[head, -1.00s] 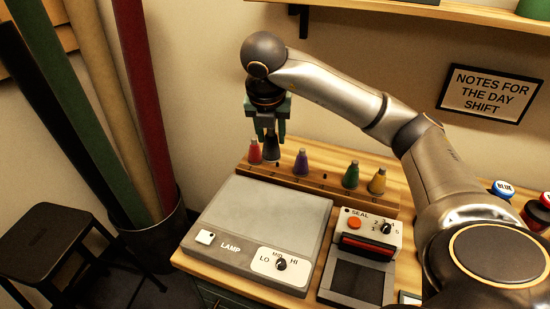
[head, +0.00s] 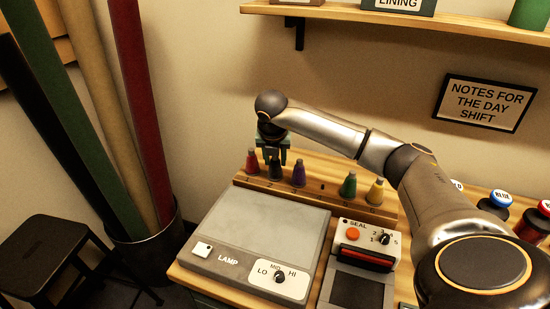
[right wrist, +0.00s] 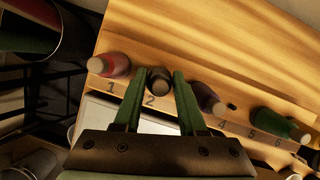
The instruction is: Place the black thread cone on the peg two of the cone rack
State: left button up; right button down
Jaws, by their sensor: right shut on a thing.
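The black thread cone (head: 275,171) stands upright in the cone rack (head: 312,194) row, between the red cone (head: 251,162) and the purple cone (head: 299,174). Its base is level with its neighbours' at the spot marked 2; the peg inside is hidden. My right gripper (head: 272,158) points down from above and is shut on the cone's upper part. In the right wrist view the black cone (right wrist: 159,80) is between the two green fingers, beside the printed 2. My left gripper is not in view.
A bare peg (head: 322,187) shows between the purple and green cones (head: 348,186); a yellow cone (head: 375,192) is at the right end. A lamp box (head: 259,240) and a sealer (head: 363,262) lie in front. A shelf (head: 400,18) hangs above.

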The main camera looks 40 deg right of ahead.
jog(key=shift+f, duration=0.2)
jog(key=shift+c, duration=2.3)
grip_release()
jog(key=shift+r, duration=0.1)
jog(key=shift+a+r, duration=0.15)
jog(key=shift+r, duration=0.35)
jog(key=v, duration=1.1)
jog(key=shift+s, duration=0.1)
